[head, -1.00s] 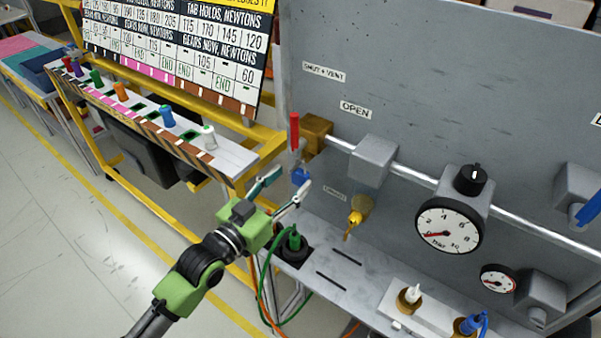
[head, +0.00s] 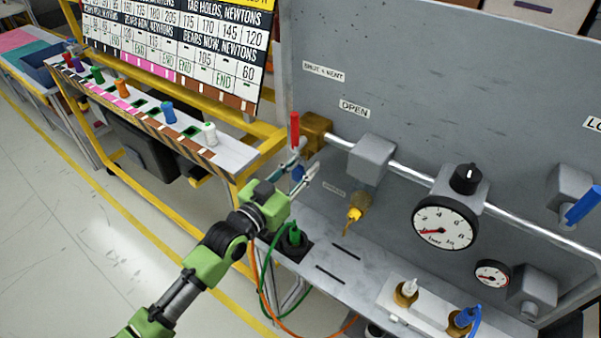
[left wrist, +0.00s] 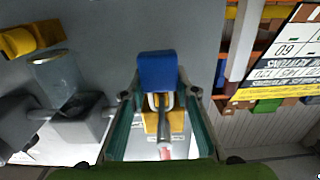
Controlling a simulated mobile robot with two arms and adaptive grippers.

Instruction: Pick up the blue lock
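The blue lock (head: 298,173) hangs below the red lever (head: 294,131) at the left end of the pipe. In the left wrist view, which is upside down, its blue body (left wrist: 158,72) and metal shackle show in full. My left gripper (head: 307,167) is at the lock, partly covering it in the head view. Its fingers (left wrist: 160,110) are open, one on each side of the shackle, with gaps visible. I cannot tell whether either finger touches the lock. My right gripper is not in view.
The pressure gauge (head: 445,223) is farther right.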

